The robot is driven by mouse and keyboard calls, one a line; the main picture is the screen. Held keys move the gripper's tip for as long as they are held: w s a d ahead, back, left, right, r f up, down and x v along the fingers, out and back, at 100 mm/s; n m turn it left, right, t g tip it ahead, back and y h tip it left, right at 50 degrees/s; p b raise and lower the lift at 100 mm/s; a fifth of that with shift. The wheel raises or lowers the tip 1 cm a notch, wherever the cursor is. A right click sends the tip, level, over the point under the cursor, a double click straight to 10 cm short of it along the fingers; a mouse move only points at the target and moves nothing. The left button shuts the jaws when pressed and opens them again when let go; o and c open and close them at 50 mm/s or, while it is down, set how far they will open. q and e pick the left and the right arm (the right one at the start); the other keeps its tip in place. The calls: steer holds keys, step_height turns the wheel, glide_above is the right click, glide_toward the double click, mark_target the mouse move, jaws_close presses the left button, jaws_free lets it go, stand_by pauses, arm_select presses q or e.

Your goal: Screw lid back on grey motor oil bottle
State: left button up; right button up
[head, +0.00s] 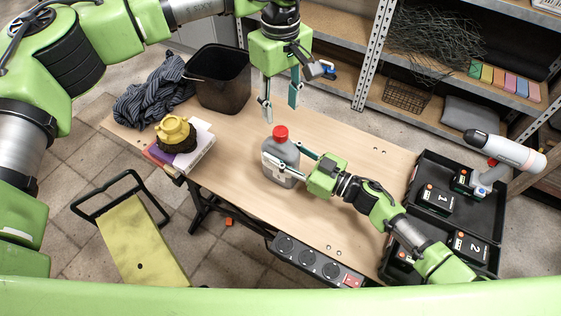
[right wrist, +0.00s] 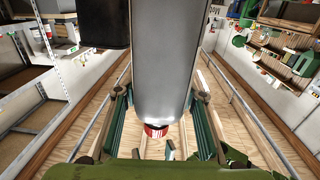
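The grey motor oil bottle (head: 272,158) stands upright on the wooden table, with the red lid (head: 281,132) on its top. I cannot tell whether the lid is screwed tight. My left gripper (head: 280,103) is open and empty, its fingers pointing down above the lid and apart from it. My right gripper (head: 295,160) reaches in from the right, its fingers on either side of the bottle's body and seemingly touching it. In the right wrist view the grey bottle (right wrist: 162,60) fills the space between the fingers of the right gripper (right wrist: 158,105).
A black bin (head: 220,88), a striped cloth (head: 152,92) and books with a yellow object (head: 174,131) occupy the table's left end. A black tray (head: 437,229) with numbered batteries lies at the right. A power strip (head: 310,263) runs along the front edge. Table around the bottle is clear.

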mark_target(281, 131)
jaws_close()
arm_select(q)
steer(key=n, duration=0.8)
steer(key=shift+n, duration=0.4)
steer(key=n, duration=0.9)
steer(key=shift+f, duration=0.1)
steer(key=shift+f, duration=3.9)
